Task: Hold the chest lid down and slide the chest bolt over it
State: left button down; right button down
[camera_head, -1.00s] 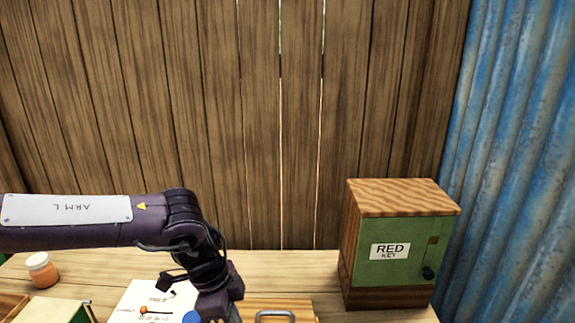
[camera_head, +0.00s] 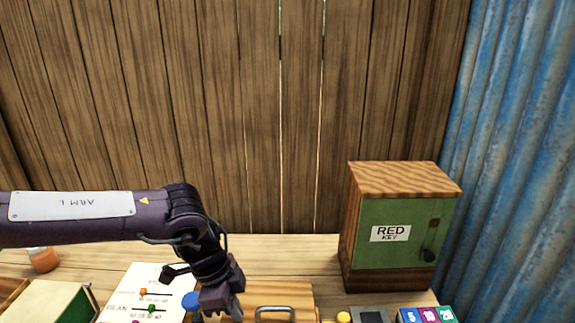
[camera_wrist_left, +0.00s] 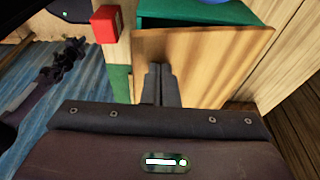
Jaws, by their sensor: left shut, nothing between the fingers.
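The chest's wooden lid (camera_head: 285,291), with a grey metal handle (camera_head: 275,310), shows at the bottom of the head view; its lower part is cut off. My left gripper (camera_head: 222,304) is at the lid's left end, shut and empty. In the left wrist view its closed fingers (camera_wrist_left: 157,84) are in front of a light wooden panel (camera_wrist_left: 205,62), probably the lid, with green surfaces beside it. I cannot tell whether they touch. A red block (camera_wrist_left: 105,24) sits on a wooden strip there; whether it belongs to the bolt is unclear. A dark arm at left, probably my right, has unclear jaws.
A green-fronted wooden cabinet labelled RED KEY (camera_head: 400,235) stands right of the chest. A printed sheet with coloured sliders (camera_head: 140,290) lies to the left, and an orange jar (camera_head: 43,259) farther left. Numbered coloured blocks (camera_head: 427,315) are at bottom right. A plank wall closes the back.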

pick_arm(q)
jog(key=shift+a+b+x, duration=0.2)
jog(key=shift+b+x, duration=0.25)
jog(key=shift+x, duration=0.35)
jog(key=shift+a+b+x, duration=0.2)
jog(key=shift+b+x, duration=0.2)
jog(key=shift+x, duration=0.4)
jog(key=shift+a+b+x, duration=0.2)
jog(key=shift+b+x, duration=0.25)
jog(key=shift+x, duration=0.35)
